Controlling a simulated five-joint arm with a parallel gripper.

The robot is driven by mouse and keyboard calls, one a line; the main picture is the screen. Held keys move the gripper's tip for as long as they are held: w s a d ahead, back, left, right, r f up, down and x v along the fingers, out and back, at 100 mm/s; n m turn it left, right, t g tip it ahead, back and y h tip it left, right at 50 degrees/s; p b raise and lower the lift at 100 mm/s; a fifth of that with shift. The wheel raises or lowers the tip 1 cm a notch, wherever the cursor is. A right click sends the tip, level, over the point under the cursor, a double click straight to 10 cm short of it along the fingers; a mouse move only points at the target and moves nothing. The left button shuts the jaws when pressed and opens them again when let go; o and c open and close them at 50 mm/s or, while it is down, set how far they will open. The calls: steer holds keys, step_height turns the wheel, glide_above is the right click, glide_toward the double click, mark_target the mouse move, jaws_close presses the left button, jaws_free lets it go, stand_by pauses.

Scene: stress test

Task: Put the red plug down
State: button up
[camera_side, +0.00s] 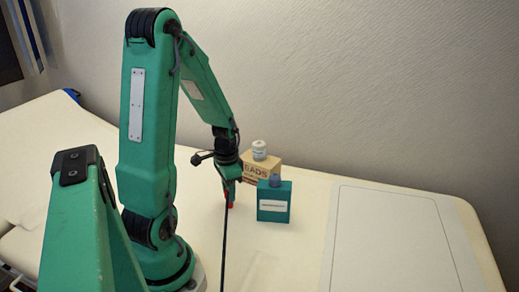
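The red plug (231,205) is a small red piece at the lower end of my gripper (230,192). My gripper points down, and its fingers appear closed around the plug, which they partly hide. The plug is at or just above the cream tabletop; I cannot tell whether it touches. A thin dark cable (225,248) runs from the plug area towards the front edge of the picture.
Just right of my gripper stands a teal box (274,214) with a white label and a blue-grey piece (275,180) on top. Behind it is a beige lettered box (262,166) bearing a white jar (259,151). A bare outlined panel (395,240) lies at right.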

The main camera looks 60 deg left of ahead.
steer(key=shift+o, duration=1.3)
steer(key=shift+r, duration=0.15)
step_height(320, 180, up, 12)
steer(key=d+r+t, duration=0.2)
steer(key=d+r, duration=0.2)
steer(key=d, duration=0.6)
steer(key=d+r+t, duration=0.3)
steer(key=d+r, duration=0.1)
steer(key=d, duration=0.6)
steer(key=shift+s+r+t, duration=0.15)
steer(key=shift+s+t, duration=0.15)
